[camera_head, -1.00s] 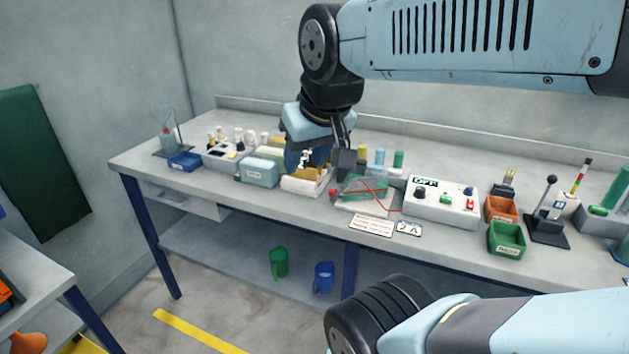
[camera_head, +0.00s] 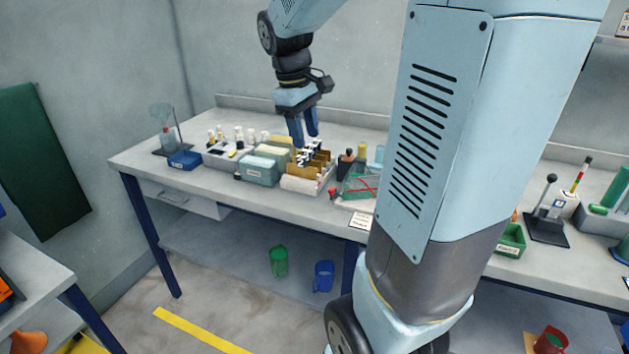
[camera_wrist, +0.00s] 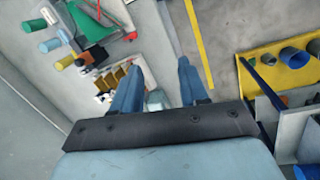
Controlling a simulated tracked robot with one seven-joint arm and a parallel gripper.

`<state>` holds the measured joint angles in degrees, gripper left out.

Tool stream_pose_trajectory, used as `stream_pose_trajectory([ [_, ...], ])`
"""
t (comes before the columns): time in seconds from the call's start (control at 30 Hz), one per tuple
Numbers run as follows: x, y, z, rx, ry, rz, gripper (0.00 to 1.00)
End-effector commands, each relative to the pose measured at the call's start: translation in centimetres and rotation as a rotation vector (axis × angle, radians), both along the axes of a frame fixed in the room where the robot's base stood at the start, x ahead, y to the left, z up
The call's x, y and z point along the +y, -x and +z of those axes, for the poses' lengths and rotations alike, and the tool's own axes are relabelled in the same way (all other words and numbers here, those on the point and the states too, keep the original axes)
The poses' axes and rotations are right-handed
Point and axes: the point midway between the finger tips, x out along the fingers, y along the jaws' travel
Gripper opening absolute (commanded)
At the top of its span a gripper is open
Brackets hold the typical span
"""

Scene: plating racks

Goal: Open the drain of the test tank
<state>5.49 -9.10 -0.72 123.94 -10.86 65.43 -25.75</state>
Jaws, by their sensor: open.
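The test tank looks to be the clear box with green liquid (camera_head: 358,184) on the bench, with a red line across it; my arm hides its right part. A small red knob (camera_head: 332,193) sits at its left side, possibly its drain; its setting is too small to tell. In the wrist view a green shape, probably the tank (camera_wrist: 92,24), is at the upper left. My gripper (camera_head: 305,138) is open and empty, pointing down above the white rack with brown dividers (camera_head: 303,183), left of the tank. Its two blue fingers also show in the wrist view (camera_wrist: 160,68).
Left of the rack stand pale boxes (camera_head: 261,167), small bottles (camera_head: 240,137), a blue bin (camera_head: 185,160) and a glass funnel stand (camera_head: 164,125). A black lever stand (camera_head: 545,222) is at the right. My arm covers the bench's middle right. Jugs stand below.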

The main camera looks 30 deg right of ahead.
Motion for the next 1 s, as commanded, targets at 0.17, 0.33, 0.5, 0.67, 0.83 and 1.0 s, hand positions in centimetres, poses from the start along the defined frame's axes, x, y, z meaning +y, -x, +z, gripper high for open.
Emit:
stream_pose_trajectory([
  [0.17,-2.4,-3.5,-2.4,0.144,0.022,0.084,0.44],
  [0.33,-4.3,-6.0,-4.5,0.255,0.031,0.154,0.44],
  [0.5,-5.5,-7.3,-5.8,0.321,0.033,0.195,0.44],
  [0.67,-6.0,-7.6,-6.5,0.341,0.033,0.209,0.44],
  [0.83,-6.4,-7.0,-8.2,0.345,0.033,0.208,0.44],
  [1.0,-7.0,-6.1,-10.8,0.344,0.034,0.209,0.44],
])
